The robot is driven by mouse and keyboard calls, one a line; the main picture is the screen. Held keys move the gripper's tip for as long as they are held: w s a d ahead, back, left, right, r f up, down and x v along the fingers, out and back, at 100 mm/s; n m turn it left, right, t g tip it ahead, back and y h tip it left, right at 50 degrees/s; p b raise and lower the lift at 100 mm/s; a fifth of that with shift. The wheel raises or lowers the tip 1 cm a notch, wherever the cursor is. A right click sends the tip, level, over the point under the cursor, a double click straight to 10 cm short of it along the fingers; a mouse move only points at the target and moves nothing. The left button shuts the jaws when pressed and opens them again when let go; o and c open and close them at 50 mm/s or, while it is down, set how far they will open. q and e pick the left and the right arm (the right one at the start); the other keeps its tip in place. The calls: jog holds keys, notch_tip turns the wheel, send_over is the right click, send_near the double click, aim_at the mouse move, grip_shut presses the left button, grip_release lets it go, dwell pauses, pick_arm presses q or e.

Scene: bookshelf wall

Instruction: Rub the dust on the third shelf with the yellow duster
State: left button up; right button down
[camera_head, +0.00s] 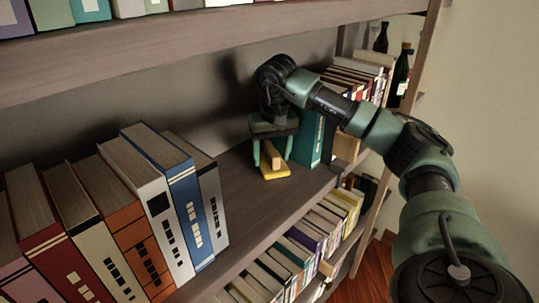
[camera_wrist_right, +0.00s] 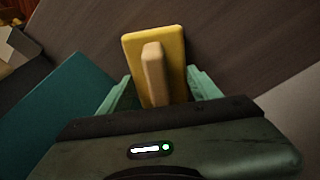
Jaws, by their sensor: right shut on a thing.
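The yellow duster (camera_head: 276,171) has a flat yellow base and a tan wooden handle. It is on or just above the bare part of the shelf board (camera_head: 236,190), left of a teal book (camera_head: 308,138). My right gripper (camera_head: 272,160) points down and is shut on the duster's handle. In the right wrist view the handle and yellow base of the duster (camera_wrist_right: 173,45) show between the green fingers of my right gripper (camera_wrist_right: 160,92). I cannot make out any dust. My left gripper is not in view.
Several large books (camera_head: 150,190) stand at the left on the same shelf. More books stand right of the gripper, with dark bottles (camera_head: 400,75) beyond. The shelf above (camera_head: 180,45) overhangs this space. A lower shelf holds books (camera_head: 300,245).

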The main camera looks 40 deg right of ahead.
jog(key=shift+w+d+r+p, duration=0.1)
jog(key=shift+d+r+p, duration=0.1)
jog(key=shift+r+p, duration=1.3)
jog(key=shift+d+r+p, duration=0.15)
jog(key=shift+r+p, duration=1.25)
jog(key=shift+r, duration=0.2)
